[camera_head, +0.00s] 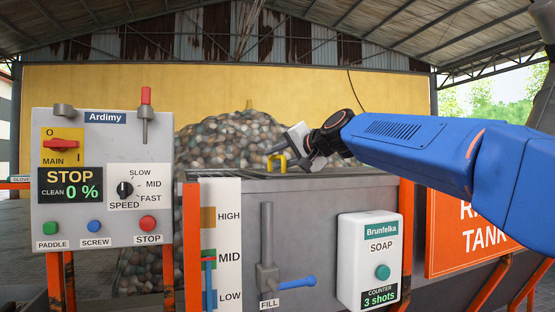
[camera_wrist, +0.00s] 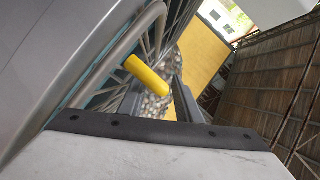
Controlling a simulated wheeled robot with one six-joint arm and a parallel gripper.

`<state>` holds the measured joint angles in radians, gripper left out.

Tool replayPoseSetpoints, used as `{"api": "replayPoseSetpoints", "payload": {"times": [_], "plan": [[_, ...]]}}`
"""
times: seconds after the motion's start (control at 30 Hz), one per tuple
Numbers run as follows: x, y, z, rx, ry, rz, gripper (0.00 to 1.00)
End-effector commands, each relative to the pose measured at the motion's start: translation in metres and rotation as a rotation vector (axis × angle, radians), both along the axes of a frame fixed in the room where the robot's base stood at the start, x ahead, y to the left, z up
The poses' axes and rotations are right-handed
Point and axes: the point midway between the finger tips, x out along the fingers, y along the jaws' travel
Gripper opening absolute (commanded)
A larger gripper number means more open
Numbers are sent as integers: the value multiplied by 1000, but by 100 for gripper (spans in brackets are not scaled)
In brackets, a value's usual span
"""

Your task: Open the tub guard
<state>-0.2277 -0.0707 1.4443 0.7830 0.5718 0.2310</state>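The tub guard is a grille of thin bars on the grey tub's top; its bars (camera_wrist: 97,85) show in the wrist view inside a curved grey tube. The yellow handle (camera_head: 277,161) stands up at the tub's rim in the head view and shows as a yellow grip (camera_wrist: 147,75) in the wrist view. My gripper (camera_head: 298,150) is just right of and above the handle. In the wrist view two dark fingers (camera_wrist: 160,105) stand apart with pebbles visible between them, so it looks open. Whether a finger touches the handle is hidden.
A control panel (camera_head: 104,215) reading STOP and 0 % stands at the left. A level gauge (camera_head: 221,230), a fill lever (camera_head: 268,255) and a soap dispenser (camera_head: 368,268) are on the tub's front. A pebble-like heap (camera_head: 232,140) lies behind, before a yellow wall (camera_head: 110,85).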

Motion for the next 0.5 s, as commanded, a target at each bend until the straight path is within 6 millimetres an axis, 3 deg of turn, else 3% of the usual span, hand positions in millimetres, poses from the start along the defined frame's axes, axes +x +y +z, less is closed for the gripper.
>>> {"api": "replayPoseSetpoints", "payload": {"times": [0.23,0.27,0.4,0.5], "plan": [[1,0,0,0,0,0,31],[1,0,0,0,0,0,29],[1,0,0,0,0,0,0],[1,0,0,0,0,0,0]]}}
